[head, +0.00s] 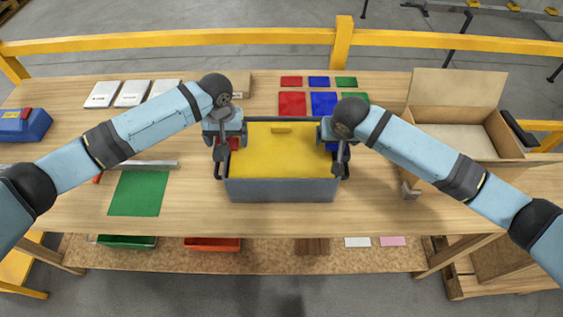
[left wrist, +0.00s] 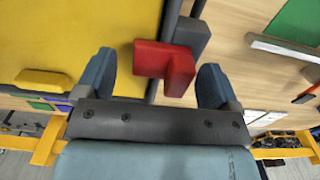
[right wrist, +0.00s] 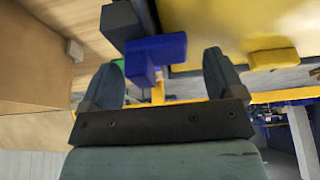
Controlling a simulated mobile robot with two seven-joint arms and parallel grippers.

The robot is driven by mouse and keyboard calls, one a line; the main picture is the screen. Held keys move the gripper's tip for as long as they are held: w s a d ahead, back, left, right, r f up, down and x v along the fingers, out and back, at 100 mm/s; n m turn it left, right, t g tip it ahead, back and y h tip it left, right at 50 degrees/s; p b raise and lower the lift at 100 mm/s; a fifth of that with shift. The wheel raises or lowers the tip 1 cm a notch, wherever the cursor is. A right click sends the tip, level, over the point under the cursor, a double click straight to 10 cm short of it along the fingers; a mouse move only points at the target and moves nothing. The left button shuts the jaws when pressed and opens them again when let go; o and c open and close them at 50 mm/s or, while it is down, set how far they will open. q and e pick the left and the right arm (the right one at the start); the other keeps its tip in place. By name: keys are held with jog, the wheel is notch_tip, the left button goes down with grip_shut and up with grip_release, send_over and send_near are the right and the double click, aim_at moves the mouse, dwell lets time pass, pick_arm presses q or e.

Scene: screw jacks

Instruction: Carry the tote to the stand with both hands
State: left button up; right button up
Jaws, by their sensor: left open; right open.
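The grey tote (head: 280,190) with a yellow lid (head: 275,155) stands on the wooden table, in the middle of the head view. Its dark handles are at its left and right sides. My left gripper (head: 221,152) is open over the left side; the left wrist view shows a red grip piece (left wrist: 165,62) between its fingers (left wrist: 155,85). My right gripper (head: 341,152) is open over the right side; the right wrist view shows a blue grip piece (right wrist: 153,55) between its fingers (right wrist: 163,82). I cannot make out which thing is the stand.
An open cardboard box (head: 455,95) stands at the right. A green mat (head: 140,193) and a grey bar (head: 150,165) lie at the left, near a blue box (head: 24,124). Coloured squares (head: 292,103) lie behind the tote. A yellow rail (head: 200,39) runs behind the table.

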pick_arm(q)
jog(key=shift+f, duration=0.25)
pick_arm(e)
jog(key=shift+w+f, duration=0.1)
jog(key=shift+f, duration=0.15)
pick_arm(q)
grip_shut()
pick_arm(e)
grip_shut()
pick_arm(q)
jog(key=shift+w+r, duration=0.1)
jog(key=shift+r, duration=0.2)
pick_arm(e)
jog(key=shift+w+r, duration=0.1)
jog(key=shift+r, duration=0.2)
pick_arm(q)
jog(key=shift+w, duration=0.1)
pick_arm(e)
jog(key=shift+w, duration=0.1)
